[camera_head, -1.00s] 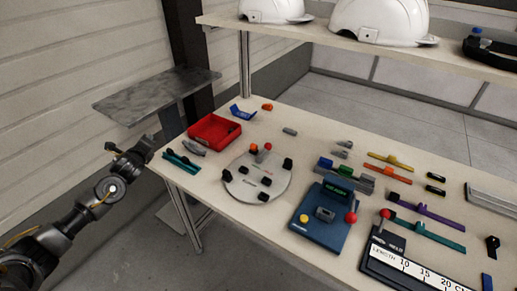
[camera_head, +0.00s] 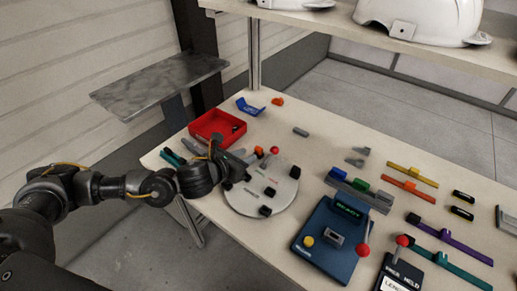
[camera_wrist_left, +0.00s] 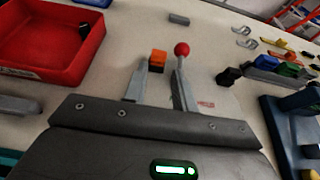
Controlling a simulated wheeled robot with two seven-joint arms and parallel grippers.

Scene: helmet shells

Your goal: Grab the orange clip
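A small orange clip (camera_head: 259,151) stands at the back left of a pale round disc (camera_head: 285,200), beside a red ball knob (camera_head: 275,150). My left gripper (camera_head: 238,166) reaches over the disc's left edge, close to the clip. In the left wrist view, the orange clip (camera_wrist_left: 158,60) appears just beyond and between the two fingers, nearer the left one. The fingers of the left gripper (camera_wrist_left: 160,80) are apart, with nothing held between them. Whether a finger touches the clip cannot be told. My right gripper is out of view.
A red tray (camera_head: 197,126) is behind my left gripper. Another orange piece (camera_head: 277,101) lies near a blue bracket (camera_head: 243,106) at the back. A blue device (camera_head: 318,262) stands right of the disc. Black blocks (camera_head: 268,172) sit on the disc.

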